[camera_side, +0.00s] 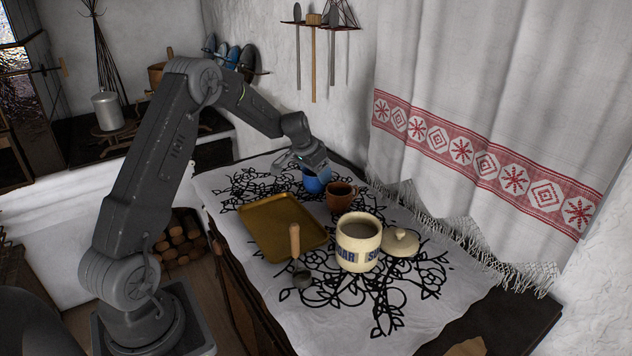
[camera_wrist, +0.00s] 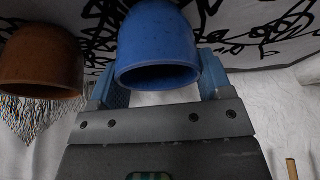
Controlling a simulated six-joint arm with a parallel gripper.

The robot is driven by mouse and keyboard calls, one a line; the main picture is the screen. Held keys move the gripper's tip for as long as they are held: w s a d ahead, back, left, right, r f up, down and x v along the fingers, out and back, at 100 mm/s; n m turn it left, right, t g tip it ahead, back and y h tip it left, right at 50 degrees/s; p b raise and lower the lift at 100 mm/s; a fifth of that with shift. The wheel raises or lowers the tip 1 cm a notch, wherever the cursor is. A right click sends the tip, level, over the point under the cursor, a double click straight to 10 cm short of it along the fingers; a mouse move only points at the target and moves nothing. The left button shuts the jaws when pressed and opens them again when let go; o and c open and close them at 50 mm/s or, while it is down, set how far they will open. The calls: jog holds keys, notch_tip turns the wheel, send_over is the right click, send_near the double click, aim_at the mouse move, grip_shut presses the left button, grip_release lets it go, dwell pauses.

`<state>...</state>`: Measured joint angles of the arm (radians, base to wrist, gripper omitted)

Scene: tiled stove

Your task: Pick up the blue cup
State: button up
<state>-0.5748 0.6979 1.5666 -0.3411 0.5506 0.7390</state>
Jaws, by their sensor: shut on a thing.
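The blue cup (camera_side: 316,184) is at the far end of the cloth-covered table in the side view, under my gripper (camera_side: 312,168). In the wrist view, the blue cup (camera_wrist: 157,45) sits between the two blue fingers of my gripper (camera_wrist: 158,85), its open rim facing the gripper body. My gripper is shut on the cup. The cup's lower part is partly hidden in the side view, and I cannot tell whether it touches the table.
A brown cup (camera_side: 340,196) stands close to the right of the blue cup; it also shows in the wrist view (camera_wrist: 40,50). A brass tray (camera_side: 262,240), a sugar jar (camera_side: 358,245), its lid (camera_side: 400,242) and a wooden-handled scoop (camera_side: 295,240) lie nearer. A curtain (camera_side: 480,120) hangs at right.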

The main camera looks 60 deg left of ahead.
jog(key=shift+c, duration=0.6)
jog(key=shift+r, duration=0.6)
jog(key=s+a+r, duration=0.6)
jog(key=s+r, duration=0.4)
jog(key=s+d+m, duration=0.1)
jog(key=s+d, duration=0.2)
jog(key=s, duration=0.5)
jog(key=s+d+m, duration=0.1)
jog(key=s+d, duration=0.2)
jog(key=s, duration=0.5)
jog(key=shift+h, duration=0.3)
jog(key=shift+w+d+f, duration=1.15)
jog(key=shift+w+f, duration=0.5)
jog(key=shift+f, duration=0.1)
jog(key=shift+w+d+f, duration=1.1)
jog(key=shift+w+f, duration=0.5)
jog(key=shift+f, duration=0.15)
jog(key=shift+w+d+f, duration=1.15)
jog(key=shift+w+f, duration=0.5)
jog(key=shift+f, duration=0.1)
